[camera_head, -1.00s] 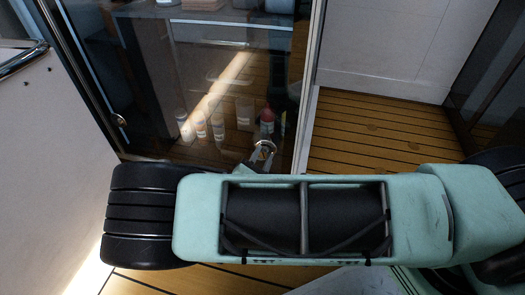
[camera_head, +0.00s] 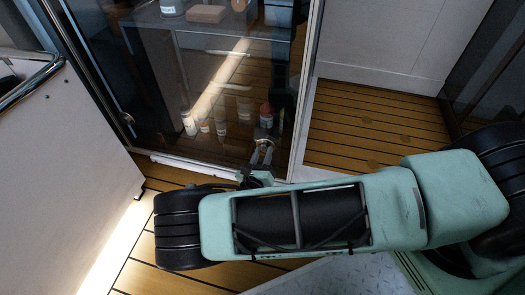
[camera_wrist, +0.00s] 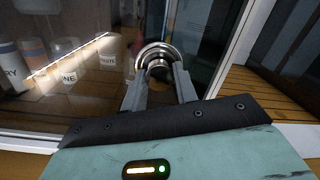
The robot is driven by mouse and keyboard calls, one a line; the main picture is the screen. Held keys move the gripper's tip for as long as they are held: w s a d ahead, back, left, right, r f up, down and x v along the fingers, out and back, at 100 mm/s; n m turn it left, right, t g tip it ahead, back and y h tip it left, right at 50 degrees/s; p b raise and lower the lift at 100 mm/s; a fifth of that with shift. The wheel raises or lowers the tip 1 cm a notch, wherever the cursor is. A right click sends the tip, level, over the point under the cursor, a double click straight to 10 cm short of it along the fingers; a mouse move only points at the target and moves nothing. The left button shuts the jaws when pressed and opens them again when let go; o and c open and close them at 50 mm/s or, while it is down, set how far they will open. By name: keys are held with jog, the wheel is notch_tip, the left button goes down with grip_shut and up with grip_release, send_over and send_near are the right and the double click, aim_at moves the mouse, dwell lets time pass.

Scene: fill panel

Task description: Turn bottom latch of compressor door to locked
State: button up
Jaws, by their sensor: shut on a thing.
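The compressor door (camera_head: 165,110) is a dark glass panel in a pale metal frame. Its bottom latch (camera_wrist: 154,56) is a round chrome piece low on the glass, near the right edge of the door. In the wrist view my gripper (camera_wrist: 158,75) has its two fingers on either side of the latch's central part, shut on it. In the head view my gripper (camera_head: 262,152) reaches the latch from below, with my green arm across the front. The fingers hide part of the latch, and I cannot tell its turn angle.
Several bottles (camera_wrist: 65,62) stand behind the glass. A metal rail (camera_head: 32,82) on a white panel (camera_head: 70,165) is at the left. Wooden floor (camera_head: 375,125) lies open to the right of the door frame, before a white wall (camera_head: 385,40).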

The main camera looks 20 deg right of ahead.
jog(key=shift+n+p, duration=0.6)
jog(key=shift+n, duration=1.8)
jog(key=o, duration=1)
jog(key=shift+c, duration=0.2)
jog(key=p+v, duration=0.3)
jog(key=v, duration=1.4)
jog(key=shift+s+f+p, duration=0.15)
jog(key=shift+s+p, duration=0.2)
jog(key=shift+p, duration=0.05)
jog(key=shift+d, duration=0.15)
